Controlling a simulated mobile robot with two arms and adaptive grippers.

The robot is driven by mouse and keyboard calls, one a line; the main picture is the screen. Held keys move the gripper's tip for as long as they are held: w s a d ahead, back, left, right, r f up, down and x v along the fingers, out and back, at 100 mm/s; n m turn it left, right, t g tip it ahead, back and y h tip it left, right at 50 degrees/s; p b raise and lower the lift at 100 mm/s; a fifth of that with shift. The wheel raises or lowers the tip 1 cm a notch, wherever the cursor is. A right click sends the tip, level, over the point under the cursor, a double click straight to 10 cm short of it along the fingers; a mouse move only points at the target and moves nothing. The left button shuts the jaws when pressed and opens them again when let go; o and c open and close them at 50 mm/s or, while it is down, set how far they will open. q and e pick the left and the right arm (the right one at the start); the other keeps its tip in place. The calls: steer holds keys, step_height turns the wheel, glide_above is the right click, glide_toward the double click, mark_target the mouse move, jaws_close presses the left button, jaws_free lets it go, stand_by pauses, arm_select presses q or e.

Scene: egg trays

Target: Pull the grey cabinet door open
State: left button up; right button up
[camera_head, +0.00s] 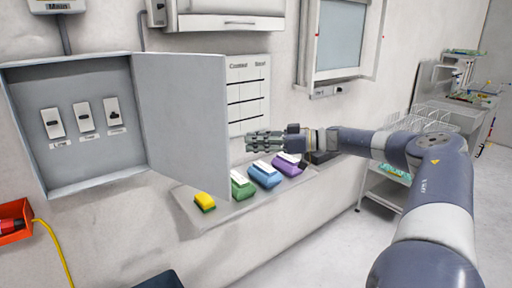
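The grey cabinet (25,125) is on the wall at the left. Its grey door (185,115) stands wide open, hinged on the cabinet's right side and swung out into the room. Inside the cabinet are three white switches (83,117). My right gripper (252,141) is just right of the door's free edge, with its fingers pointing left. No contact with the door shows, and whether the fingers are open or shut is unclear. My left gripper is not in view.
A ledge (205,220) below the door holds a yellow sponge (204,202) and green, blue and purple items. A chart (248,95) hangs behind my gripper. An orange box (12,222) is at lower left. A rack cart (385,190) stands right; floor there is clear.

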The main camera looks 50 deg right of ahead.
steer(key=shift+s+r, duration=0.1)
steer(key=shift+p, duration=0.4)
stand_by(0.4)
